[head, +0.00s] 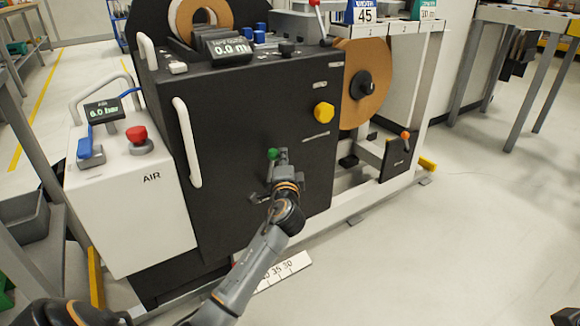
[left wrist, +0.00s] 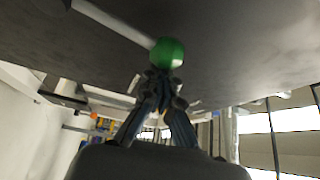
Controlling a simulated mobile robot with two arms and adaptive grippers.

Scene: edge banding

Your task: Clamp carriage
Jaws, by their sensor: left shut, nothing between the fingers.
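The carriage is a black cabinet (head: 245,120) on a pale rail frame, with a green ball knob (head: 272,154) low on its front face. In the left wrist view the green knob (left wrist: 167,53) sits at the end of a pale rod, just beyond my fingertips. My left gripper (head: 279,160) is at the knob, its fingers together and empty. It also shows in the left wrist view (left wrist: 160,82), where I cannot tell whether the fingertips touch the knob.
A white AIR box (head: 130,195) with a red button (head: 137,135) stands at the left. A yellow knob (head: 324,112) is on the cabinet's front. An orange-tipped lever (head: 405,136) is at the right. A white scale (head: 285,270) lies low behind my arm.

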